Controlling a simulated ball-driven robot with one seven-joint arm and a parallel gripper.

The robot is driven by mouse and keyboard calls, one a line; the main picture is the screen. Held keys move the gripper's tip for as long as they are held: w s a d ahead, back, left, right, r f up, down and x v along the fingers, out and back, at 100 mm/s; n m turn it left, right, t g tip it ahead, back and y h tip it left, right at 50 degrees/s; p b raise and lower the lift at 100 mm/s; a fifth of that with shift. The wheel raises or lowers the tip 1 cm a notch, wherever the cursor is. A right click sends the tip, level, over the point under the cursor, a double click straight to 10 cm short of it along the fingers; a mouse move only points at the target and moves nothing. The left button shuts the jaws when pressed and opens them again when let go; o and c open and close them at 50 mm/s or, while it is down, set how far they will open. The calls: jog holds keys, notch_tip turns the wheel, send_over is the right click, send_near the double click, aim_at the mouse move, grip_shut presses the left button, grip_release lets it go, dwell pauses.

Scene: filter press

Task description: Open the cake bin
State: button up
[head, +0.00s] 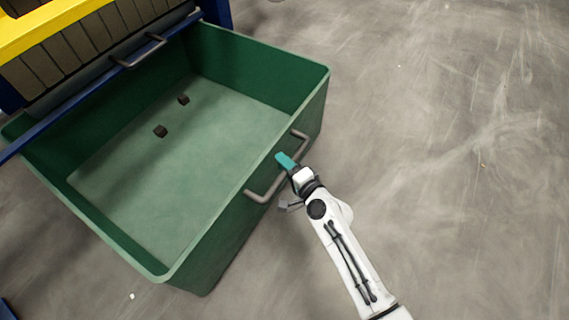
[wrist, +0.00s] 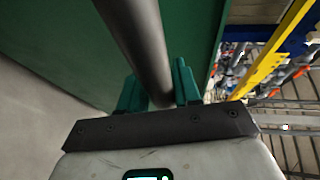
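The cake bin (head: 222,232) is a large green open-topped box, standing well out from under the press with its inside largely in view. A grey bar handle (head: 264,199) is on its outer wall. My gripper (head: 287,163) is at the middle of this handle, and its teal fingers show there. In the wrist view the handle (wrist: 140,35) runs between the two fingers of my gripper (wrist: 160,85), which are closed against its sides. The green wall (wrist: 60,50) is just behind the handle.
Two small dark lumps (head: 160,131) lie on the bin's floor. The press, with a yellow beam (head: 45,25), dark plates and a blue rail (head: 75,108), stands at the upper left. A second handle (head: 138,50) is on its grey panel. The concrete floor (head: 450,150) to the right is clear.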

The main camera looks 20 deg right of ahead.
jog(key=shift+o, duration=1.3)
jog(key=p+v, duration=0.1)
jog(key=v, duration=0.9)
jog(key=shift+s, duration=0.4)
jog(key=shift+r, duration=0.15)
